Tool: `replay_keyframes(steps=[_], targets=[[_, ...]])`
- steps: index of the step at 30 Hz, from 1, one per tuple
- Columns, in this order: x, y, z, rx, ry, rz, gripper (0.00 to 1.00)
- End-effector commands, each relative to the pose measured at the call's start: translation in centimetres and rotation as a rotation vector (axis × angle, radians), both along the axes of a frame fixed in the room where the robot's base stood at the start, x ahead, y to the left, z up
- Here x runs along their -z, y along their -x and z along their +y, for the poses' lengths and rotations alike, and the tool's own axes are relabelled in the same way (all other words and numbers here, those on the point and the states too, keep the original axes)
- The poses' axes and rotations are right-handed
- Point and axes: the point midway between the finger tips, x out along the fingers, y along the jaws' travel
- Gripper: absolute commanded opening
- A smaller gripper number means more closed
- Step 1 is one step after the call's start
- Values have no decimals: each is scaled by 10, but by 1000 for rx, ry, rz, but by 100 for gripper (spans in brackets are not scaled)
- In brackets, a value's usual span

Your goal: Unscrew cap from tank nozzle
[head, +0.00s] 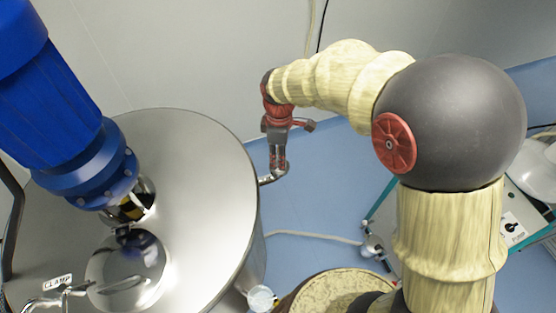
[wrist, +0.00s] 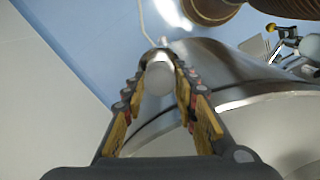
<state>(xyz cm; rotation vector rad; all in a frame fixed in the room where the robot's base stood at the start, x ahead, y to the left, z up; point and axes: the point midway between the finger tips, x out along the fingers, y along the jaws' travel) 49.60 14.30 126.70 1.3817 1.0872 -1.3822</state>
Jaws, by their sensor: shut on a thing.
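The steel tank (head: 205,165) stands at the left of the head view, and its curved wall (wrist: 215,70) shows in the wrist view. A short bent nozzle (head: 267,180) sticks out from the tank's right side near the rim. In the wrist view a pale round cap (wrist: 159,77) sits between my fingertips, with a bit of metal pipe behind it. My gripper (head: 278,156) points down over the nozzle's end, with its fingers closed on both sides of the cap. In the head view my fingers mostly hide the cap. I cannot tell how far it is threaded on.
A blue motor (head: 55,110) and a domed hatch (head: 127,270) sit on the tank's lid. A pale wall rises behind. A cable and a small metal fitting (head: 373,247) lie on the blue floor (head: 305,205). A control box (head: 515,225) stands at the right.

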Motion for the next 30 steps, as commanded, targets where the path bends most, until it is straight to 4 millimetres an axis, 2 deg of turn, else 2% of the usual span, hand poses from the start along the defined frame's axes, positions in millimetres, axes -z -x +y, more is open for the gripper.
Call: replay_keyframes(steps=[6,15,23,24,30], targets=[[0,0,0,-28,0,0,0],[0,0,0,-317,0,0,0],[0,0,0,-349,0,0,0],[0,0,0,-349,0,0,29],[0,0,0,-348,0,0,40]])
